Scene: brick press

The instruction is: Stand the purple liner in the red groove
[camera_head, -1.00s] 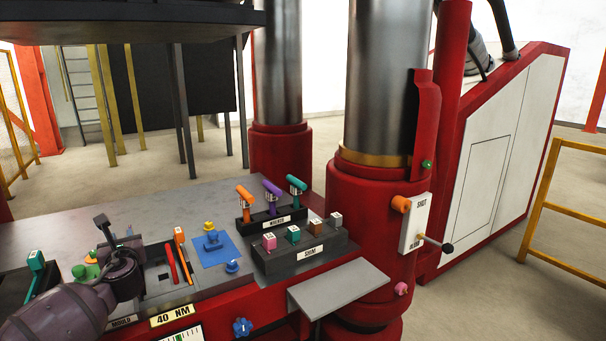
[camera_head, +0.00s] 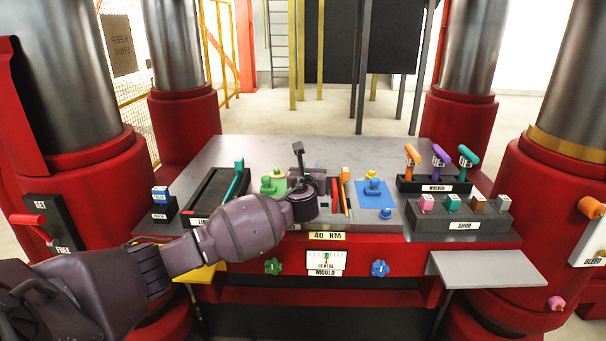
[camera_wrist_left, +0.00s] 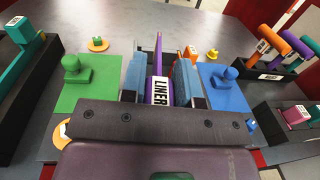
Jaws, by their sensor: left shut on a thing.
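My left gripper (camera_head: 312,178) is over the mould area of the table, between the green and blue pads. In the left wrist view its blue-grey fingers (camera_wrist_left: 160,82) are shut on the purple liner (camera_wrist_left: 158,52), which stands on edge between them with its white LINER label facing the camera. In the head view the hand hides the liner. A red strip (camera_head: 334,192), which looks like the red groove, shows just right of the hand. Whether the purple liner's lower edge touches the groove is hidden.
A green pad (camera_wrist_left: 84,108) and a blue pad (camera_wrist_left: 228,92) with knobs flank the hand. The wrench rack (camera_head: 435,187) and shim block (camera_head: 462,220) are at right. A clear grey tabletop lies behind.

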